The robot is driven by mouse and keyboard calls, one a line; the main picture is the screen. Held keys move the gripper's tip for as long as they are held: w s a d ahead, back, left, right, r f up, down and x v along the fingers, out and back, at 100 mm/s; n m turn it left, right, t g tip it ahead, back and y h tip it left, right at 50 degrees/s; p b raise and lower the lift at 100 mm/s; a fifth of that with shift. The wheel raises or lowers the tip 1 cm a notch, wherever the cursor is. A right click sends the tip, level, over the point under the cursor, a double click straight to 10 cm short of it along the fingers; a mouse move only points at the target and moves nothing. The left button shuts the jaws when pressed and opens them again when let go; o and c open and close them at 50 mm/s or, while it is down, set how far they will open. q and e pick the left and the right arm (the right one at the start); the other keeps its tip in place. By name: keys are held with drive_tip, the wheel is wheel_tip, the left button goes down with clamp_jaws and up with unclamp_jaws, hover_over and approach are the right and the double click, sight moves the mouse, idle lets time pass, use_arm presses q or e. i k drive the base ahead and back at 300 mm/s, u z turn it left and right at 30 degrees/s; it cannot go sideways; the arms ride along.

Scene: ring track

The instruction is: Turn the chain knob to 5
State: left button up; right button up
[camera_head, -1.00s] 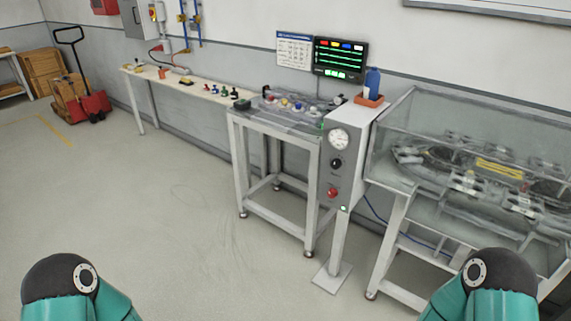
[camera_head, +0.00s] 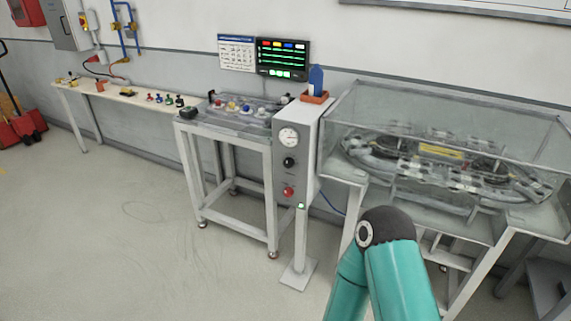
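A grey control pedestal (camera_head: 296,222) stands in the middle of the camera_head view. On its front face, from top to bottom, are a round white dial gauge (camera_head: 288,138), a small black knob (camera_head: 289,161), a red button (camera_head: 288,191) and a small green light (camera_head: 301,205). The black knob may be the chain knob, but its markings are too small to read. A teal arm link of mine shows at the bottom right, in front of the glass-covered machine. Neither gripper is in the view.
A glass-covered ring track machine (camera_head: 440,160) stands right of the pedestal. A white-framed table (camera_head: 228,141) stands left of it, and a long narrow bench (camera_head: 118,92) runs along the wall. A monitor (camera_head: 283,59) hangs behind. The floor at front left is clear.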

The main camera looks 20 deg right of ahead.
sight(288, 162)
drive_tip(key=u, duration=0.05)
drive_tip(key=i, duration=1)
drive_tip(key=z, duration=0.1)
